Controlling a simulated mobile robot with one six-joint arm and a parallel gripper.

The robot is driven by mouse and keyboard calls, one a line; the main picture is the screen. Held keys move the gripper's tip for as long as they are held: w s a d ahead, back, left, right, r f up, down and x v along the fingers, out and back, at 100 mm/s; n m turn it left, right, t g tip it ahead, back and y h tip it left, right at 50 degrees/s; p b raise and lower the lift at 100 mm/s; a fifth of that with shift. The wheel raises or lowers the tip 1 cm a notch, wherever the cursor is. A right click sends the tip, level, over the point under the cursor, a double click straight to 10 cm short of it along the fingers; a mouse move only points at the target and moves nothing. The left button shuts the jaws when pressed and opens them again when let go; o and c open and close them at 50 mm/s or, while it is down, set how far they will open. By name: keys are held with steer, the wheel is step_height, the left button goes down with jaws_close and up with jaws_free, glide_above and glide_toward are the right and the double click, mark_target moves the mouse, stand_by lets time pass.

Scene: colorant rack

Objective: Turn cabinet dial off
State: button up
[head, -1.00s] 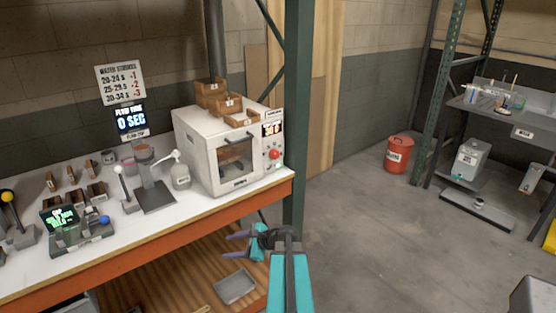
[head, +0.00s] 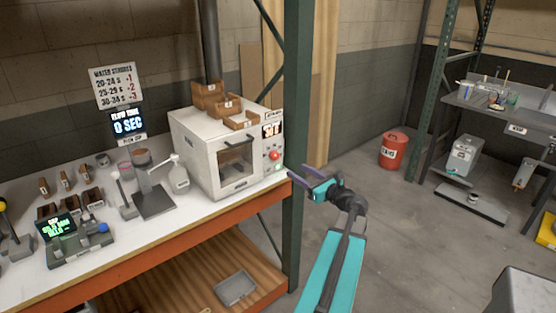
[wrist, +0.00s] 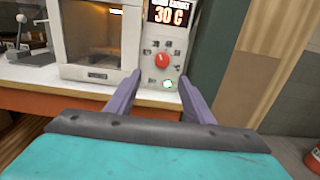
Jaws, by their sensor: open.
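The white cabinet (head: 205,150) stands on the bench with a window in its door. Its red dial (head: 274,155) is on the right-hand front panel, below a small display. In the wrist view the red dial (wrist: 162,60) shows under a display (wrist: 168,12) reading 30 C, with a green light (wrist: 168,84) below it. My gripper (head: 304,178) is open and empty, right of the cabinet and apart from the dial. In the wrist view the dial appears between and beyond the tips of my gripper (wrist: 160,80).
A green rack post (head: 297,130) stands close beside the cabinet, near my gripper. Wooden bins (head: 222,103) sit on top of the cabinet. A white pump bottle (head: 178,176) stands left of it. A red drum (head: 394,150) is on the floor at right, with open floor between.

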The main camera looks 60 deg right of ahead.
mark_target(276, 157)
steer(key=shift+d, duration=0.2)
steer(key=p+x, duration=0.3)
steer(key=x, duration=1)
steer(key=shift+w+d+p, duration=0.15)
steer(key=shift+w+p, duration=0.1)
steer(key=shift+p, duration=0.05)
steer(key=c, duration=1)
steer(key=shift+a+f, duration=0.15)
steer(key=shift+a, duration=0.3)
steer(key=shift+c, duration=0.2)
steer(key=shift+d, duration=0.25)
